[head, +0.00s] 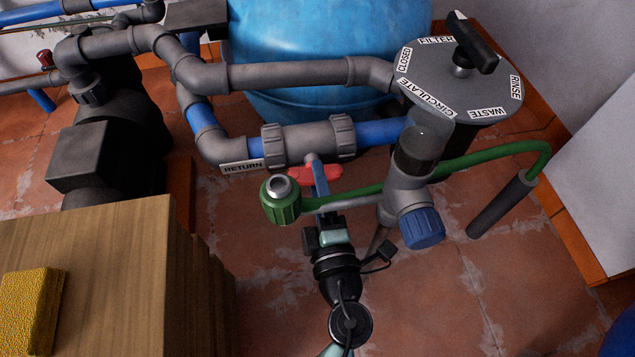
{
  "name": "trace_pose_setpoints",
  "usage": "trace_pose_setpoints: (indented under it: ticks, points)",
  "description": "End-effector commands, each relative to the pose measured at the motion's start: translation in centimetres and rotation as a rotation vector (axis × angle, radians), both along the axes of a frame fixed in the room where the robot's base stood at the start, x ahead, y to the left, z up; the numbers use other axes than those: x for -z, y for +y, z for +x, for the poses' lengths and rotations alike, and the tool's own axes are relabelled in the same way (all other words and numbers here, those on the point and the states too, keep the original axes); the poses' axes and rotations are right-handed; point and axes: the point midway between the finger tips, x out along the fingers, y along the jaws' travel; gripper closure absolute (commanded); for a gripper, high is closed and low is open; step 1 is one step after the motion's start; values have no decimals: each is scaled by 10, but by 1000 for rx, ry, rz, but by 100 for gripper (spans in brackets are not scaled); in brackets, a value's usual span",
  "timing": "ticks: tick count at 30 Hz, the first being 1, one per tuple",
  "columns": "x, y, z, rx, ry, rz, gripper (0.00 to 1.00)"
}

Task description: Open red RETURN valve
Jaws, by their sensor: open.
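The red RETURN valve handle (299,175) sits below a grey union valve body (308,143) on the blue and grey pipe. It lies roughly along the pipe. A white RETURN label (243,167) is left of it. My gripper (325,225) is open, just below the red handle in the picture and pointing up toward it. A narrow blue-grey piece and the green hose fitting partly cover the space between them. I cannot tell whether the fingers touch the handle or surround it.
A green hose (480,155) and its green fitting (281,204) run close to my gripper. A grey fitting with a blue cap (422,228) is to the right. A wooden box (110,270) with a yellow sponge (30,310) stands left. The selector valve (430,80) is upper right.

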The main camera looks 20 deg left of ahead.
Motion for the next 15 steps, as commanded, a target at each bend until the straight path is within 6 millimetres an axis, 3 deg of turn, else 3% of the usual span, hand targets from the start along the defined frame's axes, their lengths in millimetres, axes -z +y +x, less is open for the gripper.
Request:
trace_pose_setpoints:
  ticks: [7,15]
  points:
    - [0,1,0,-1,0,0,54]
    - [0,1,0,-1,0,0,100]
